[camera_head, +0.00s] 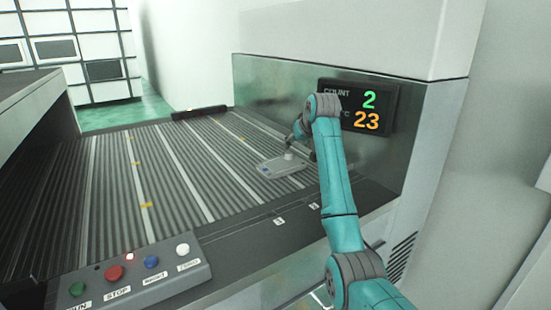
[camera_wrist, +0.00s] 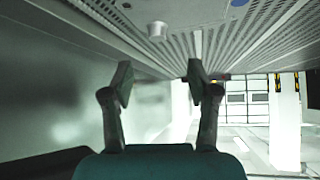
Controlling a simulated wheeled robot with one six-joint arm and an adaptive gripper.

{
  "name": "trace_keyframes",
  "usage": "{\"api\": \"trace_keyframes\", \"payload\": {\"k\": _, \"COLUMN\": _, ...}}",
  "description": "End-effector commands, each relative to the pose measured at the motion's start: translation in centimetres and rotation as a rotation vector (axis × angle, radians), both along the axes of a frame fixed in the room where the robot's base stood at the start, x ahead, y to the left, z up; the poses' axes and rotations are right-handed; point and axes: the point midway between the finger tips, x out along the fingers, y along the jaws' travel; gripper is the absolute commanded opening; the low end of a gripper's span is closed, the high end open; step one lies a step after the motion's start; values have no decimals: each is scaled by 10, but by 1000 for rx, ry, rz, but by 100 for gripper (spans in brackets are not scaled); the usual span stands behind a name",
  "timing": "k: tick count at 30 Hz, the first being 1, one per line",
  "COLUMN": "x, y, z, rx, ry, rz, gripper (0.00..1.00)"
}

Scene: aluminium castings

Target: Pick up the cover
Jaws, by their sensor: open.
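The cover (camera_head: 283,166) is a flat light-grey metal plate with a small raised knob, lying on the ribbed belt near its right side. In the wrist view the cover (camera_wrist: 190,12) fills part of the top edge, with its pale round knob (camera_wrist: 158,30) standing out and a blue spot near one end. My gripper (camera_head: 294,138) is just above and behind the cover, partly hidden by my own arm. In the wrist view my gripper (camera_wrist: 160,82) has its two dark fingers spread apart with nothing between them. The cover is apart from the fingers.
The ribbed belt (camera_head: 170,185) is otherwise clear. A metal wall with a display (camera_head: 358,107) reading 2 and 23 stands close behind my arm. A button panel (camera_head: 140,275) sits at the front left. A dark bar (camera_head: 199,112) lies at the belt's far end.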

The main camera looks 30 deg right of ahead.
Motion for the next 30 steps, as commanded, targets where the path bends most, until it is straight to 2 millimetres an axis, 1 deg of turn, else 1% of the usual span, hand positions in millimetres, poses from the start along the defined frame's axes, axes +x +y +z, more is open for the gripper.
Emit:
{"api": "trace_keyframes", "payload": {"k": 5, "x": 6, "y": -1, "z": -7, "rx": 0, "ry": 1, "rz": 0, "gripper": 59}}
{"api": "trace_keyframes", "payload": {"k": 12, "x": 30, "y": -7, "z": -31, "rx": 0, "ry": 2, "rz": 1, "gripper": 59}}
{"api": "trace_keyframes", "payload": {"k": 20, "x": 41, "y": -10, "z": -44, "rx": 0, "ry": 2, "rz": 0, "gripper": 59}}
{"api": "trace_keyframes", "payload": {"k": 30, "x": 68, "y": -20, "z": -72, "rx": 0, "ry": 2, "rz": 0, "gripper": 59}}
